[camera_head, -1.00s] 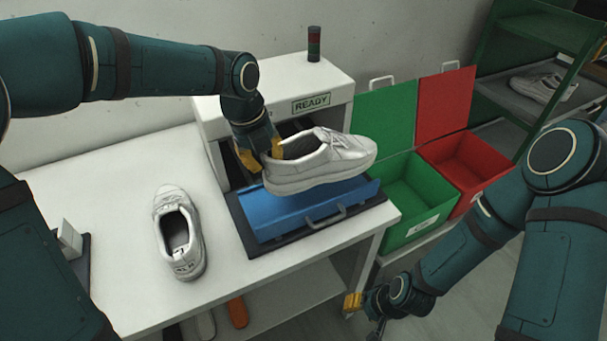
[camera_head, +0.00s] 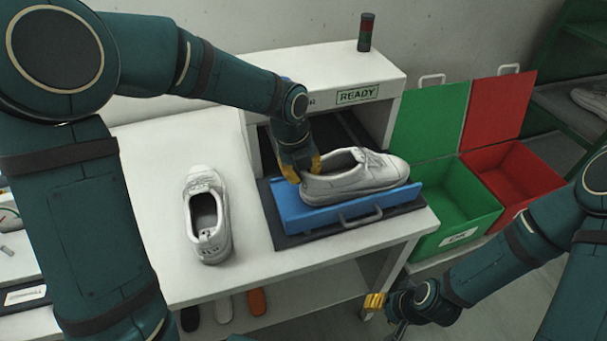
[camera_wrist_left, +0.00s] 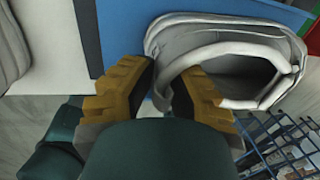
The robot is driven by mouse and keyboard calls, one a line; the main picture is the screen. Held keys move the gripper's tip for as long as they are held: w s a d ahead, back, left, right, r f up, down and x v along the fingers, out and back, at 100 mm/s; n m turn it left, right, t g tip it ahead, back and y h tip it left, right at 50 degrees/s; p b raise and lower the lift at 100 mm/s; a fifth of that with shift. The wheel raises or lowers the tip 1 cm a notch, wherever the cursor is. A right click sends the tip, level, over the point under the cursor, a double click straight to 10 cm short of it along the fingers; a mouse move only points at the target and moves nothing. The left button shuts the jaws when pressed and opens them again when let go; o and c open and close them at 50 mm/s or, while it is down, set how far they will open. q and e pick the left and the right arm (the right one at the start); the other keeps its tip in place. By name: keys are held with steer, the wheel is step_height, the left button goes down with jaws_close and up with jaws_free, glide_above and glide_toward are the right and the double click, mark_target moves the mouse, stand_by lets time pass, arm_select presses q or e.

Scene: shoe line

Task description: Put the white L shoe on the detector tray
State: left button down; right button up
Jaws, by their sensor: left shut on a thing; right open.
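A white shoe (camera_head: 358,177) is at the blue detector tray (camera_head: 316,212), toe to the right; its sole looks to be on or just above the tray surface. My left gripper (camera_head: 303,169) is shut on the heel end of this shoe; in the left wrist view the yellow fingers (camera_wrist_left: 168,88) straddle the heel rim of the shoe (camera_wrist_left: 235,75). A second white shoe (camera_head: 207,217) stands on the white table to the left, apart from the tray, its heel toward me. No L or R mark is readable on the held shoe. My right gripper (camera_head: 386,306) is open and empty, low beside the table.
The detector housing (camera_head: 330,90) with a READY sign stands behind the tray, with a signal lamp (camera_head: 365,33) on top. A green bin (camera_head: 450,205) and a red bin (camera_head: 515,180) stand to the right. Insoles (camera_head: 224,309) lie on the shelf below. The table's front left is clear.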

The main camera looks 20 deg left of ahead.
arm_select(q)
steer(key=shift+f, duration=0.1)
steer(key=c, duration=1)
jaws_free()
steer(key=r+p, duration=0.1)
steer(key=r, duration=0.3)
steer(key=s+a+r, duration=0.1)
steer(key=r, duration=0.3)
steer(key=r+p, duration=0.1)
steer(key=r, duration=0.2)
steer(key=shift+s+a+r+p, duration=0.15)
steer(key=shift+a+r+p, duration=0.15)
steer(key=shift+a+r, duration=0.1)
steer(key=shift+f, duration=0.1)
